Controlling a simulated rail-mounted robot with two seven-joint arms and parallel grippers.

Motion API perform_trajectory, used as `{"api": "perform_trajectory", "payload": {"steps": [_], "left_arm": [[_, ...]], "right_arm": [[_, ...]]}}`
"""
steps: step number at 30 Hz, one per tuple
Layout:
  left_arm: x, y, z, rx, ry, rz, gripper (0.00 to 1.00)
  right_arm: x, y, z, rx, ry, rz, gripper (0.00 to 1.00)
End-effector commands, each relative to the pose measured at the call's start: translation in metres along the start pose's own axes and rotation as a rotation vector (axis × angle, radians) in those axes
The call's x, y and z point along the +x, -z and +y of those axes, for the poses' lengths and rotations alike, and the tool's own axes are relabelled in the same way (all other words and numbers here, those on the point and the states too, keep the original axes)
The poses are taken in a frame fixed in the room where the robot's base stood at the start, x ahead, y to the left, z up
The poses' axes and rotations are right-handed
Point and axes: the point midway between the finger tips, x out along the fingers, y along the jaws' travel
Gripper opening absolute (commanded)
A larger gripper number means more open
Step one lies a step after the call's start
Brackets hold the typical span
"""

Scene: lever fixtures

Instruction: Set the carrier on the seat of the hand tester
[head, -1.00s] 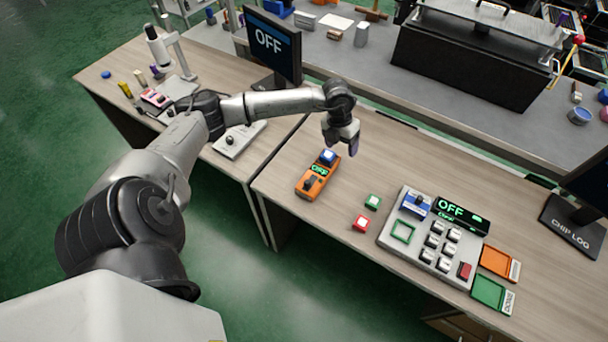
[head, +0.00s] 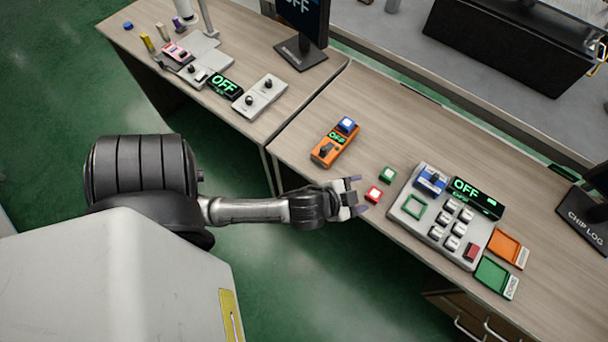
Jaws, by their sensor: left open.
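The orange hand tester (head: 322,156) lies on the near wooden bench. It has a dark knob, a small display reading OFF, and a blue block with a pale top (head: 347,125) at its far end. I cannot tell whether that block is a carrier sitting in the seat. A red carrier with a white top (head: 373,194) and a green carrier with a white top (head: 388,175) sit on the bench to its right. My left gripper (head: 359,195) is open at the bench's front edge, its fingertips pointing at the red carrier, close beside it. My right gripper is not in view.
A grey panel (head: 408,228) right of the carriers has a green-framed square, a blue lever part, several switches and an OFF display. Orange (head: 507,246) and green (head: 494,275) trays lie beyond it. A second bench at left holds grey fixtures (head: 259,98).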

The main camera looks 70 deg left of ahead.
Motion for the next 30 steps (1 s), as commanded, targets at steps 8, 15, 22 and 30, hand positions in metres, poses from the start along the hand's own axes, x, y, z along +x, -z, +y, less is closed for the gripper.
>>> {"api": "perform_trajectory", "payload": {"steps": [8,15,22,30], "left_arm": [[-0.078,-0.078,0.057,-0.159,-0.269,-0.509,0.69],[-0.113,-0.095,0.076,-0.181,-0.390,-0.661,0.69],[-0.116,-0.097,0.077,-0.181,-0.400,-0.673,0.69],[-0.115,-0.096,0.077,-0.181,-0.399,-0.672,0.69]], "right_arm": [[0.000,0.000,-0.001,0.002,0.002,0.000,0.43],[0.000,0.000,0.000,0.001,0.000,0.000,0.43],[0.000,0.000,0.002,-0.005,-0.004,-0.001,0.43],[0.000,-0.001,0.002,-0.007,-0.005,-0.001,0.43]]}}
